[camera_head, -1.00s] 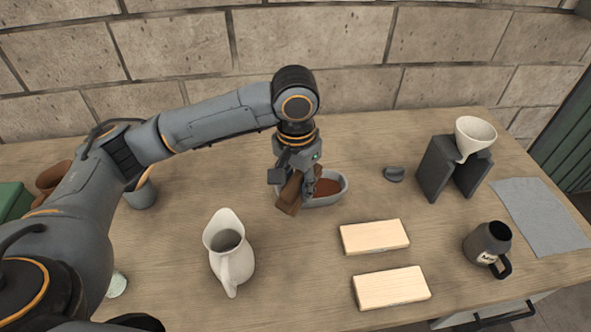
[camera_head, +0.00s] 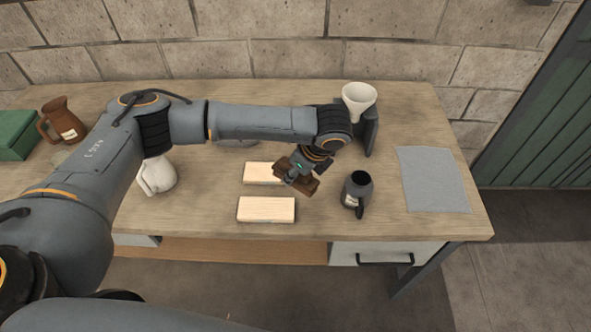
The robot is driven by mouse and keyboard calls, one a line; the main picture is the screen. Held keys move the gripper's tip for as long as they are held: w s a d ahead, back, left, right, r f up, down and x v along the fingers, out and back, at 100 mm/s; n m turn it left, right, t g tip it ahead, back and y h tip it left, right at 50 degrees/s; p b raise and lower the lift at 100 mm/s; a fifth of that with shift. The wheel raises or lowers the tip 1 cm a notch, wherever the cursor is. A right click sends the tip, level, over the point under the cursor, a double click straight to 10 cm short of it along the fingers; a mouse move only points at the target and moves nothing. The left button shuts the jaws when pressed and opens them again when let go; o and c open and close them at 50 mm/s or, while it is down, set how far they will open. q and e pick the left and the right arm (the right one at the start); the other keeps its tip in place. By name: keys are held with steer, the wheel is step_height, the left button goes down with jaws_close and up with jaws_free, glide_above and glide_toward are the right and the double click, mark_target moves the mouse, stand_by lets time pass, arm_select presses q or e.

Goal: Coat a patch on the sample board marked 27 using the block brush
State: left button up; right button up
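Two pale wooden sample boards lie flat on the table, the far board (camera_head: 260,173) and the near board (camera_head: 266,209). No number is readable on either. My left gripper (camera_head: 298,173) is shut on the brown block brush (camera_head: 303,184), at the right end of the far board and covering part of it. I cannot tell whether the brush touches the board or hovers above it. The grey dish (camera_head: 238,143) is mostly hidden behind my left arm, and its reddish-brown contents do not show. My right gripper is not in view.
A dark mug (camera_head: 357,188) stands close right of the brush. A cream funnel (camera_head: 358,100) sits on a dark stand (camera_head: 371,135) behind. A grey cloth (camera_head: 432,180) lies right. A white pitcher (camera_head: 158,177), brown jug (camera_head: 63,122) and green box (camera_head: 14,135) are left.

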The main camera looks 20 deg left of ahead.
arm_select(q)
steer(key=shift+a+f, duration=0.2)
steer(key=shift+f, duration=0.1)
steer(key=b+x, duration=0.2)
steer(key=b, duration=0.1)
steer(key=shift+a+f, duration=0.1)
steer(key=shift+f, duration=0.25)
steer(key=f+b, duration=0.2)
steer(key=shift+d+f+b, duration=0.1)
steer(key=shift+d+b, duration=0.1)
steer(key=shift+b, duration=0.1)
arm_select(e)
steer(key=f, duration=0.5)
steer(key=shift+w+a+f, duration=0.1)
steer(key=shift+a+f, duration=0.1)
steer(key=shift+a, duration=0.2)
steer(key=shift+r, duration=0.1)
